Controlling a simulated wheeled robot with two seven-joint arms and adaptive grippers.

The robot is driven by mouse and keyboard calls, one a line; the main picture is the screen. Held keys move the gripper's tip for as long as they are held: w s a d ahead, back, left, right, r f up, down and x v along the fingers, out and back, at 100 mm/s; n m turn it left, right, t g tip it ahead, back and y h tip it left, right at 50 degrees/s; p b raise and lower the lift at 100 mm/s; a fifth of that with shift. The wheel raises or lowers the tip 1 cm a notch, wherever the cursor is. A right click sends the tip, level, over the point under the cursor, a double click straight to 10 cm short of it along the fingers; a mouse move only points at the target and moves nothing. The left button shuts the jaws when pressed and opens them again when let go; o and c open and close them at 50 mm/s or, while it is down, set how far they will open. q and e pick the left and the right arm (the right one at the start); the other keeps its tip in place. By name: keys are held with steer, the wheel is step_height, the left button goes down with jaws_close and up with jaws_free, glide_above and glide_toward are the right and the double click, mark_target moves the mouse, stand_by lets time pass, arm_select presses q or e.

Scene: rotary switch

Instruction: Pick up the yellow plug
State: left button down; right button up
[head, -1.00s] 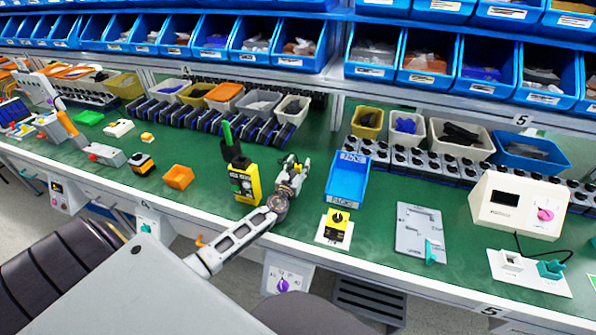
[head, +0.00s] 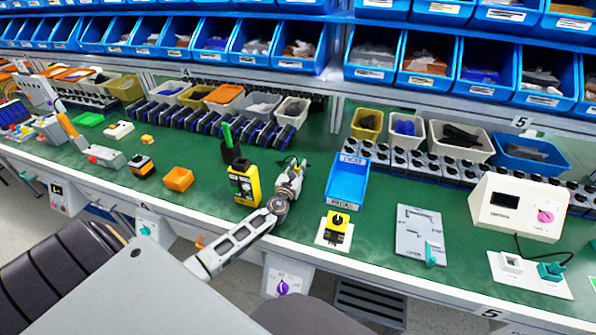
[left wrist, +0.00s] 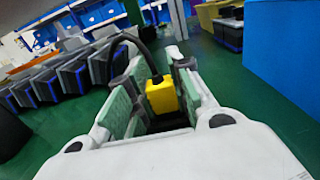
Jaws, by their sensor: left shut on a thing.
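The yellow plug (left wrist: 161,95) shows in the left wrist view between my gripper's two pads, with a black cable rising from it and curving up to the left. My left gripper (left wrist: 150,68) is shut on the plug. In the head view my left gripper (head: 292,168) is over the green bench top, right of a yellow and black device (head: 244,186). The plug cannot be made out there, as the fingers hide it. My right gripper is not in view.
A blue open tray (head: 347,181) is right of my left gripper, with a yellow and black rotary switch (head: 337,222) on a white plate in front. A small orange bin (head: 178,179) is to the left. Parts bins line the back.

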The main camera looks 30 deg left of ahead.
arm_select(q)
steer(key=shift+r, duration=0.15)
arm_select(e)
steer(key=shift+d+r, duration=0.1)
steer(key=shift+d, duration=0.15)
arm_select(q)
steer(key=shift+r+p, duration=0.3)
steer(key=shift+r, duration=0.5)
step_height(320, 180, up, 7)
steer(key=p, duration=0.3)
steer(key=shift+r+p, duration=0.15)
steer(key=shift+p, duration=0.25)
steer(key=shift+r, duration=0.35)
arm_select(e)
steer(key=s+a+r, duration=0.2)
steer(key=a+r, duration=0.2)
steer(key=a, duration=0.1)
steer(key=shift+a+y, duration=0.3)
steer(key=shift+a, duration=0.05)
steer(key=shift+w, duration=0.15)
